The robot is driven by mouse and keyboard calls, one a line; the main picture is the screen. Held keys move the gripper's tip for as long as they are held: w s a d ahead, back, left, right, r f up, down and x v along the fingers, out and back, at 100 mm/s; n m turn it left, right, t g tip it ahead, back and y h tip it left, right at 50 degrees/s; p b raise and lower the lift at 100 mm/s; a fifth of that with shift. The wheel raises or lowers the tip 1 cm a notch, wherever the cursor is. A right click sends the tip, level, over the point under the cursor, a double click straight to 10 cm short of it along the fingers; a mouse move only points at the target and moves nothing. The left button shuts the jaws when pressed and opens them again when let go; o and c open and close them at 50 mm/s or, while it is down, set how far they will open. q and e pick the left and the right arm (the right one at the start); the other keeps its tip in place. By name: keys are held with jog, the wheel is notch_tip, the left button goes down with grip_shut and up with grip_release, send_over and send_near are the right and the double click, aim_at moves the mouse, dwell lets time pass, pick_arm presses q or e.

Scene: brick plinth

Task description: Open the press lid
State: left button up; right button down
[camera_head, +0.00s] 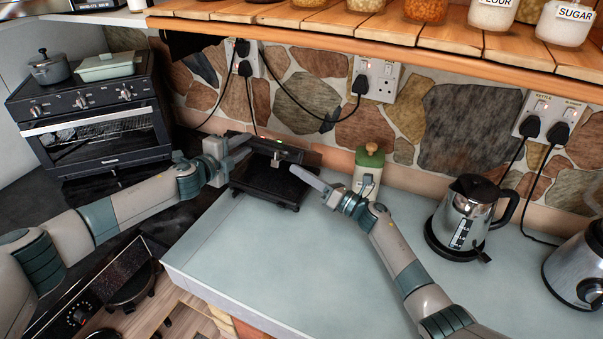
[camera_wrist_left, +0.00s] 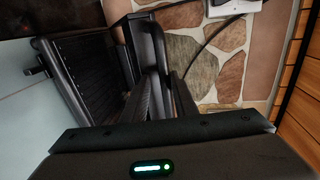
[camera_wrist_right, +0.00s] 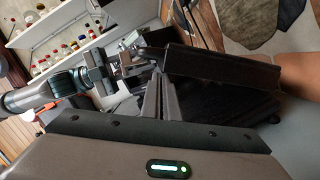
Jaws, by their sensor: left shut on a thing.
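The black press (camera_head: 268,182) stands at the back left of the pale counter, by the stone wall. Its lid (camera_head: 290,152) is raised at the back, and the dark lower plate shows in front. In the left wrist view the ribbed plate (camera_wrist_left: 78,80) and the raised lid (camera_wrist_left: 150,42) stand apart at an angle. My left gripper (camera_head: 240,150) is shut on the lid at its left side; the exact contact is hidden. My right gripper (camera_head: 308,176) looks shut and empty, close to the press's right side. The press (camera_wrist_right: 215,75) fills the middle of the right wrist view.
A cream canister with a green lid (camera_head: 369,170) stands just right of the press. A kettle (camera_head: 465,215) and a blender (camera_head: 580,265) are further right. A toaster oven (camera_head: 95,120) stands left. A wooden shelf (camera_head: 400,45) overhangs the back. The counter's front middle (camera_head: 290,250) is clear.

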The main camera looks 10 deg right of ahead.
pick_arm(q)
jog(key=v, duration=1.1)
jog(key=shift+s+a+r, duration=0.15)
jog(key=shift+r, duration=0.05)
